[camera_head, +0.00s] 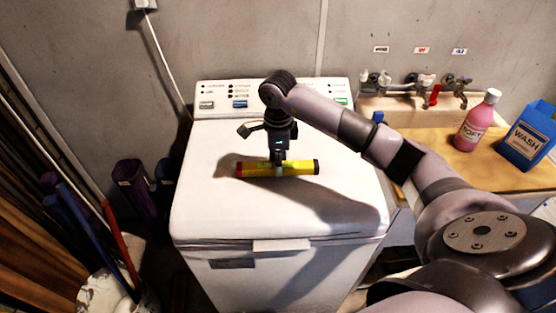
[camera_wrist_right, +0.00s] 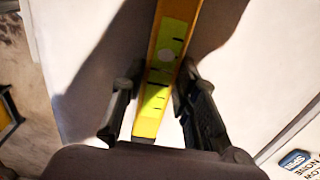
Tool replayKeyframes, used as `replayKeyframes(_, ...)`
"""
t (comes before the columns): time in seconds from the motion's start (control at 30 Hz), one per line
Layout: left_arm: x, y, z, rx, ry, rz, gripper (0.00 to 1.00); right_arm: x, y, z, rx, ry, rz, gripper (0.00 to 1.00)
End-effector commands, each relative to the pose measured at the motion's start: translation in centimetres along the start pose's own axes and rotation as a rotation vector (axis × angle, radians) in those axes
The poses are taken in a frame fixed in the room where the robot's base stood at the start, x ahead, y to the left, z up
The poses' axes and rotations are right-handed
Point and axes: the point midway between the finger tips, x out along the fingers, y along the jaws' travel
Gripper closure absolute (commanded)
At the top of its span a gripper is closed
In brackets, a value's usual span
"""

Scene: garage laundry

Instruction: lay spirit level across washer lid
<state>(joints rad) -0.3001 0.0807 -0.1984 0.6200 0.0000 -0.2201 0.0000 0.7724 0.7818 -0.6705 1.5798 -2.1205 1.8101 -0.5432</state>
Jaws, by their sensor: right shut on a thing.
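The spirit level (camera_head: 300,168) is a short yellow bar with dark ends, lying left to right over the white washer lid (camera_head: 220,215). My right gripper (camera_head: 279,165) comes down from above and is shut on the middle of the level. In the right wrist view the level (camera_wrist_right: 168,70) runs between the two fingers of my right gripper (camera_wrist_right: 158,100), with its yellow-green vial showing. Whether the level touches the lid or hangs just above it I cannot tell. My left gripper is not in view.
The washer's control panel (camera_head: 222,97) rises behind the lid. At right, a wooden counter (camera_head: 420,150) holds a pink bottle (camera_head: 477,121) and a blue WASH box (camera_head: 528,135), near a sink with taps (camera_head: 425,82). Poles and rolls (camera_head: 136,185) stand at left. The front lid area is clear.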

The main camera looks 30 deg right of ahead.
Motion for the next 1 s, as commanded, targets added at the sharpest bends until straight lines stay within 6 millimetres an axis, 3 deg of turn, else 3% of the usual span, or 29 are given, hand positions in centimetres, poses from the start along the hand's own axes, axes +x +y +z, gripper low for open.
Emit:
replayKeyframes(0.2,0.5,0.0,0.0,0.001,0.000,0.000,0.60,0.4,0.0,0.0,0.000,0.000,-0.001,1.00)
replayKeyframes(0.23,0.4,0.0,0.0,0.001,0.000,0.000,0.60,0.3,0.0,0.0,0.000,0.001,0.000,0.71)
replayKeyframes(0.5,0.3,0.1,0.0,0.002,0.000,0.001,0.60,0.2,0.0,0.0,0.000,0.000,0.000,0.53)
replayKeyframes(0.83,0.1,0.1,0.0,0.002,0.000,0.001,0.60,0.1,0.0,0.0,0.000,0.000,0.000,0.52)
replayKeyframes(1.0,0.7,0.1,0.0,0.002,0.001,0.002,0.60,-1.4,-0.1,0.1,0.000,-0.002,-0.005,0.52)
